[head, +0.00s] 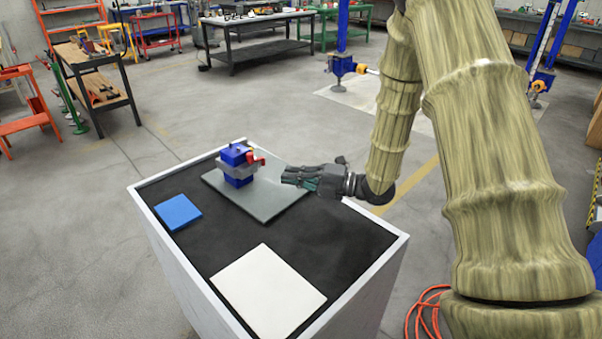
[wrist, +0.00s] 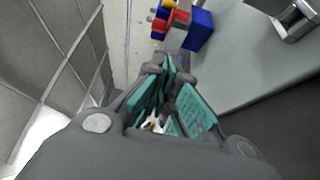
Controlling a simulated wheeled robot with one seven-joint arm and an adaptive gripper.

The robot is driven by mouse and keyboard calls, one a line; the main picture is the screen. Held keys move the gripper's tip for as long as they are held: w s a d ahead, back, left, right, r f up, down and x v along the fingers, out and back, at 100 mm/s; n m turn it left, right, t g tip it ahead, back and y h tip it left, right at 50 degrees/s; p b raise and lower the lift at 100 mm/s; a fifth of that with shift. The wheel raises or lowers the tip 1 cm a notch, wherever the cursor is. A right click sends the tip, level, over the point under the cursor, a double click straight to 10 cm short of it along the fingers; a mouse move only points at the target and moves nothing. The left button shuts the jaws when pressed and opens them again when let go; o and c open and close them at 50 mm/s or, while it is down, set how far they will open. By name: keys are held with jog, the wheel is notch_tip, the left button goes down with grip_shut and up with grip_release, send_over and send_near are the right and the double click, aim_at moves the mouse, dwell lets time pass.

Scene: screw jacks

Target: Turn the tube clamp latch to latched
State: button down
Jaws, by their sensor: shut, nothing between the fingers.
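The tube clamp is a blue block with a grey band (head: 236,168) on a grey plate (head: 270,208). Its red latch (head: 256,161) sticks out on the right side, toward my gripper, with a small yellow part near the top. My gripper (head: 284,178) is shut and empty, to the right of the clamp and apart from it, its fingers pointing left. In the wrist view the teal-padded fingers (wrist: 172,85) point up toward the red latch (wrist: 179,17) and blue block (wrist: 199,30) at the top edge. The clamp is partly cut off there, and I cannot read the latch angle exactly.
The cabinet's black top has a raised white rim (head: 164,233). A blue square (head: 179,212) lies at left and a white panel (head: 267,290) in front. A metal fitting (wrist: 297,17) shows at the wrist view's upper right. The space above the front surface is clear.

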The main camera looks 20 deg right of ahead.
aim_at(251, 163)
jog(key=p+x, duration=0.1)
jog(key=x, duration=0.4)
jog(key=shift+w+a+r, duration=0.1)
jog(key=shift+w+a, duration=0.05)
jog(key=shift+a, duration=0.05)
jog(key=shift+w+a+p, duration=0.1)
jog(key=shift+w+p, duration=0.3)
jog(key=shift+w, duration=1.4)
